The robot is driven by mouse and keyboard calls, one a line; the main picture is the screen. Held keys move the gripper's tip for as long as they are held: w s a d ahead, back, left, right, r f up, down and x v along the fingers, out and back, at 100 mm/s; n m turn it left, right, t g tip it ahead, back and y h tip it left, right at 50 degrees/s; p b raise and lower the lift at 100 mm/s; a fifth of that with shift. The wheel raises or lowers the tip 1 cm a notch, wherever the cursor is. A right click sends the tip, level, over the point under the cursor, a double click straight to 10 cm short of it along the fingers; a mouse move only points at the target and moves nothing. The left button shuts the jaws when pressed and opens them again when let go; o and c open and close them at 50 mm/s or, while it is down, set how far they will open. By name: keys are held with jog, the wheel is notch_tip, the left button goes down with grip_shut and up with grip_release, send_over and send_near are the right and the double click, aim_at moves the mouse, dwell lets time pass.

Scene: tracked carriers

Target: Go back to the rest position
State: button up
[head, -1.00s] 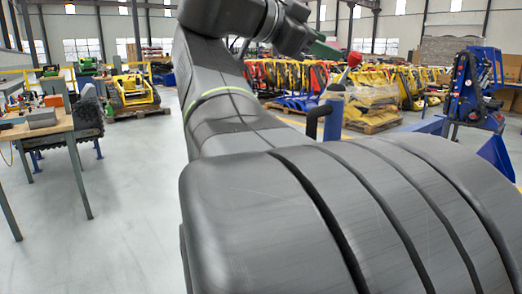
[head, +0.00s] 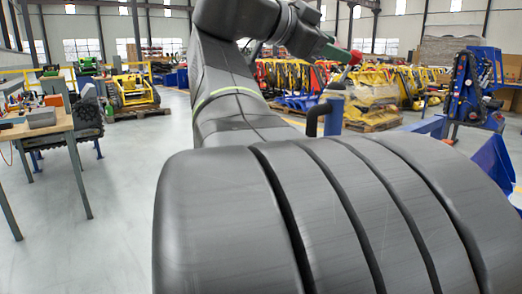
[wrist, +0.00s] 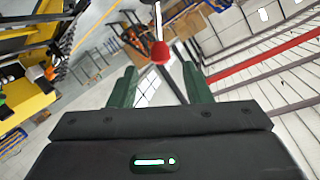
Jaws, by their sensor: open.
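My gripper (wrist: 159,84) is open, with its two green fingers apart in the wrist view. In the head view, part of the green gripper (head: 334,51) shows at the end of my raised arm. A red ball knob (wrist: 160,52) on a thin rod appears beyond and between the fingers in the wrist view. The red knob (head: 355,57) also shows just right of the gripper in the head view. Nothing is seen held. My dark arm hides the middle of the head view.
A blue post with a dark handle (head: 333,112) stands close, right of my arm. A blue machine (head: 474,88) is at the right. A workbench (head: 60,125) with tools stands at the left. Open floor (head: 120,190) lies between bench and arm. Yellow machines are farther back.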

aim_at(354, 57)
jog(key=x, duration=0.7)
jog(key=shift+b, duration=0.3)
jog(key=shift+w+d+r+p, duration=0.1)
jog(key=shift+w+r+p, duration=0.15)
jog(key=shift+p, duration=0.15)
jog(key=shift+w+n+p, duration=0.1)
jog(key=shift+n+p, duration=0.2)
jog(key=shift+p, duration=0.15)
jog(key=shift+w+a+n+p, duration=0.15)
jog(key=shift+a+n+p, duration=0.15)
jog(key=shift+p, duration=0.2)
jog(key=shift+f, duration=0.15)
